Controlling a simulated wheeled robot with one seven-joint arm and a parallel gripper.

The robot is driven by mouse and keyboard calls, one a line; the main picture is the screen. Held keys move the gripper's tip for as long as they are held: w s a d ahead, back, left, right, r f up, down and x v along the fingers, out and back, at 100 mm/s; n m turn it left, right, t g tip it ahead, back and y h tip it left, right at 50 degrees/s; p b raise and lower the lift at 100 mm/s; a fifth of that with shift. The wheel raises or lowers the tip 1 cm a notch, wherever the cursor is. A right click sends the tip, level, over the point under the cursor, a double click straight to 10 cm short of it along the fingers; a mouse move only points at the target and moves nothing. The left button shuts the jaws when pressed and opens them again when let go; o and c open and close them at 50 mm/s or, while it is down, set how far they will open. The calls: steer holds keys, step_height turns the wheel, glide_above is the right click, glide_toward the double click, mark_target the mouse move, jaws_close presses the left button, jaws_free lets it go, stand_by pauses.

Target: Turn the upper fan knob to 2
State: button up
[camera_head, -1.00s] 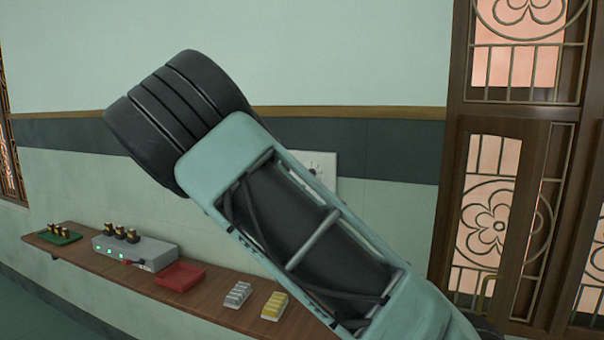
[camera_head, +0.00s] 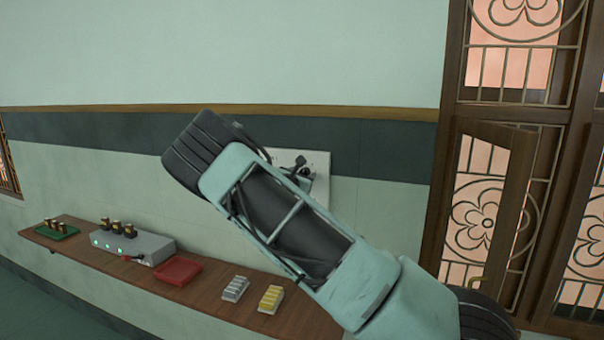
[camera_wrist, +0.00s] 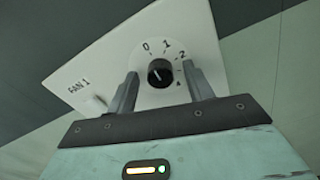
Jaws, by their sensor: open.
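The white fan panel (camera_head: 320,163) is on the wall in the head view, partly hidden behind my arm. In the wrist view the panel (camera_wrist: 105,60) looks tilted and reads FAN 1. Its round black knob (camera_wrist: 160,78) has the marks 0, 1 and 2 around it and a further mark, perhaps 4, lower right. I cannot tell surely which mark the knob points to. My gripper (camera_wrist: 161,69) is open, with one finger on each side of the knob and visible gaps between. In the head view my gripper (camera_head: 297,168) is at the panel. No second knob shows.
A wooden shelf (camera_head: 205,296) runs below along the wall. It holds a grey box (camera_head: 150,246), a red tray (camera_head: 178,270), a green board (camera_head: 68,232), and silver (camera_head: 235,288) and yellow (camera_head: 271,298) blocks. A barred window (camera_head: 490,215) stands right.

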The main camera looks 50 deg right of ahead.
steer(key=c, duration=1)
steer(key=shift+f+b, duration=0.2)
steer(key=shift+b, duration=0.5)
steer(key=m+b, duration=1.5)
steer(key=b, duration=1.8)
steer(key=shift+s+f+m, duration=0.1)
steer(key=shift+f+m, duration=0.05)
steer(key=shift+m, duration=0.15)
